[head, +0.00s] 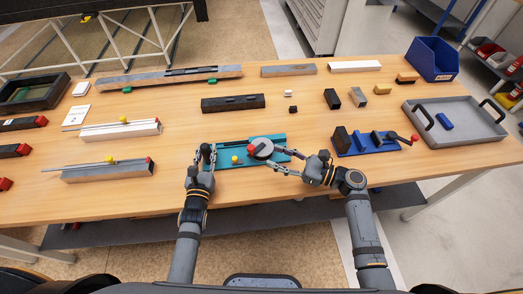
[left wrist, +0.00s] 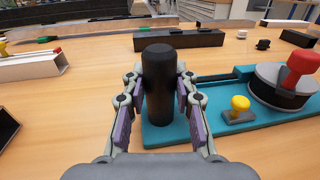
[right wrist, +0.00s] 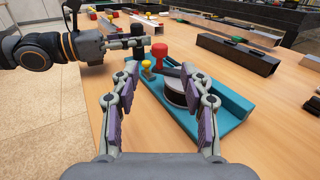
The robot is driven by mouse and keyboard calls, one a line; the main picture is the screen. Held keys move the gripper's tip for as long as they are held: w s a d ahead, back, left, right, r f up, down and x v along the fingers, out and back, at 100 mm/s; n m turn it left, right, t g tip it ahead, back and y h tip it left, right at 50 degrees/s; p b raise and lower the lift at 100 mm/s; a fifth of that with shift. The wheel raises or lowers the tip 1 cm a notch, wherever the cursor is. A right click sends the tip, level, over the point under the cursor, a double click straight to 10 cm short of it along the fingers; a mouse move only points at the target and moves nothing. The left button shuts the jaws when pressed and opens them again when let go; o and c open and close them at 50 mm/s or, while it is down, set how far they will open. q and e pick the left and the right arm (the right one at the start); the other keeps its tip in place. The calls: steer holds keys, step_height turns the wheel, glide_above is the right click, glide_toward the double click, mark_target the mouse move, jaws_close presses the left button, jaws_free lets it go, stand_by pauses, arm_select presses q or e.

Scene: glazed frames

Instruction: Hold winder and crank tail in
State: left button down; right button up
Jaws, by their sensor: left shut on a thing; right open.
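The winder has a teal base (head: 232,164) near the table's front edge, with a grey drum (left wrist: 280,88), a red crank knob (left wrist: 300,66) on top, and a yellow knob (left wrist: 240,104). A black upright post (left wrist: 158,90) stands at the base's left end. My left gripper (left wrist: 160,95) is shut on this post, with a finger on each side. My right gripper (head: 278,160) is open and empty at the drum's right front. In the right wrist view its fingers frame the drum (right wrist: 178,92), and the red knob (right wrist: 159,50) lies beyond the fingertips. I cannot clearly make out the tail.
A blue fixture (head: 368,146) with a red-knobbed crank stands to the right, beside a grey tray (head: 455,122) holding a blue piece. A black bar (head: 233,103) lies behind the winder. Pale rails (head: 108,172) lie to the left. Bare wood surrounds the winder.

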steer(key=shift+v, duration=1.15)
steer(key=shift+d, duration=0.1)
steer(key=shift+c, duration=0.8)
steer(key=d+r+g+h, duration=0.1)
steer(key=d, duration=0.1)
steer(key=d+r+n+g+h, duration=0.1)
steer(key=d+r, duration=0.1)
steer(key=d+r+g+h, duration=0.1)
steer(key=d, duration=0.1)
steer(key=shift+d+r+n, duration=0.2)
steer(key=shift+d+n, duration=0.05)
steer(key=shift+n, duration=0.05)
jaws_close()
glide_toward(259, 147)
steer(key=a, duration=0.2)
steer(key=s+a, duration=0.1)
steer(key=a, duration=0.4)
steer(key=shift+s+r, duration=0.25)
steer(key=shift+r, duration=0.1)
